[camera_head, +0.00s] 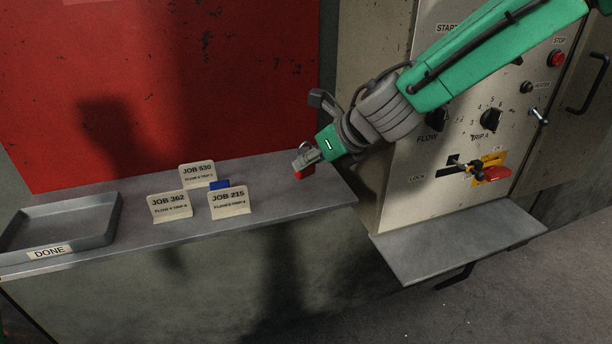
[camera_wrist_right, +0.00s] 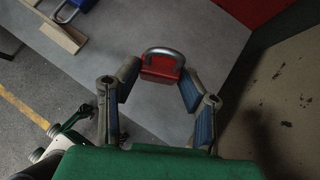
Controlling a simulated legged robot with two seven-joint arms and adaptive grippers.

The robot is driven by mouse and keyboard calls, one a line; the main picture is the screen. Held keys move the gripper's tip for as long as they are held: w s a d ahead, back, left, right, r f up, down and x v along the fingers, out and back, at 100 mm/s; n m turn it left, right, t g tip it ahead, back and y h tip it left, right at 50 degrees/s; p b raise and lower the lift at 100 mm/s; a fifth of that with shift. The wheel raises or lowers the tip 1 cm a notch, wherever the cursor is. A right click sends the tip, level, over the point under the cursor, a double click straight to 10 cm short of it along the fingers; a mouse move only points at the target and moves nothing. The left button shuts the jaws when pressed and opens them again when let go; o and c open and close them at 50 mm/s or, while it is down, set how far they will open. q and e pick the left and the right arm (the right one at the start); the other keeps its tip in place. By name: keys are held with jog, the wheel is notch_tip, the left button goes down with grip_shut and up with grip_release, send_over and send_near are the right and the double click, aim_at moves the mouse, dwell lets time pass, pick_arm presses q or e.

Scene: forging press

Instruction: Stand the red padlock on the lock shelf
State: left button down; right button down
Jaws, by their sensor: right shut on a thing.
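The red padlock (camera_head: 306,173) is at the right end of the long grey ledge (camera_head: 280,203). My right gripper (camera_head: 304,163) is shut on it. In the right wrist view the padlock (camera_wrist_right: 161,67) shows its red body and grey shackle between the fingers (camera_wrist_right: 160,88). I cannot tell whether it touches the ledge or hangs just above it. A smaller grey shelf (camera_head: 455,247) juts out below the control panel; it is bare. No label shows which surface is the lock shelf.
Job cards (camera_head: 170,206) stand on the ledge, with a blue padlock (camera_head: 219,185) among them. A grey tray (camera_head: 100,237) marked DONE is at the left. The panel (camera_head: 450,120) carries knobs, buttons and a red-handled lever (camera_head: 492,173) above the small shelf.

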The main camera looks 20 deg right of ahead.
aim_at(308, 176)
jog(key=shift+a+f, duration=0.2)
jog(key=shift+f, duration=1.5)
jog(key=c, duration=1)
grip_release()
jog(key=shift+f, duration=0.1)
